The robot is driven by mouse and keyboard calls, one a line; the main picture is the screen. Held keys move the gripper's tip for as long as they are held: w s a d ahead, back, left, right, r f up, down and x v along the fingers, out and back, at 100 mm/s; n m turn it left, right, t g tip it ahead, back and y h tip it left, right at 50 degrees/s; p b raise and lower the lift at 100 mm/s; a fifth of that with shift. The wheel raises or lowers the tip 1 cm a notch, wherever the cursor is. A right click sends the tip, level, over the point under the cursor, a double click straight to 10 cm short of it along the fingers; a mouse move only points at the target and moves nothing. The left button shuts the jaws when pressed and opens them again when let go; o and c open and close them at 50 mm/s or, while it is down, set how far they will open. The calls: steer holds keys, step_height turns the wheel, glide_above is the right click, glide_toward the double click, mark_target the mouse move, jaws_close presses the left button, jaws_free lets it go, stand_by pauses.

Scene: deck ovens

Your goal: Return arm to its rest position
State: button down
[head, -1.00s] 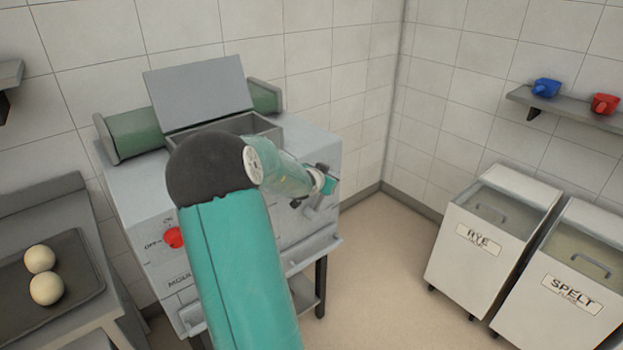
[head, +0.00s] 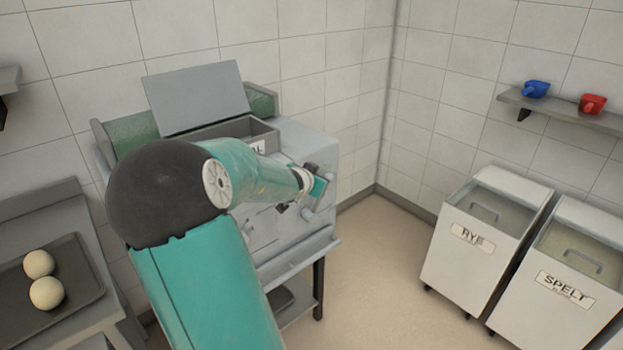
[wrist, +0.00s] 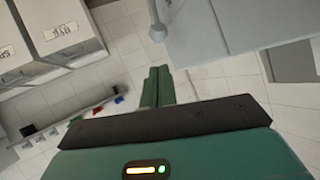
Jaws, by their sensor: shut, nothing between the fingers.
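My gripper (head: 318,187) is at the end of my teal arm, in front of the right part of the grey machine (head: 318,145) in the head view. In the wrist view its two green fingers (wrist: 159,72) lie side by side, closed, with nothing between them. My arm is bent at the dark elbow and hides much of the machine's front. I cannot tell the exact gap between the gripper and the machine.
The machine has a raised grey lid (head: 197,97). A tray (head: 75,262) with two dough balls (head: 46,292) lies left. A RYE bin (head: 474,262) and SPELT bin (head: 562,280) stand right, under a shelf (head: 560,117) with blue (head: 537,89) and red (head: 592,104) scoops. Floor between is clear.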

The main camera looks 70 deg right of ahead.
steer(key=shift+v, duration=1.4)
steer(key=shift+r, duration=0.1)
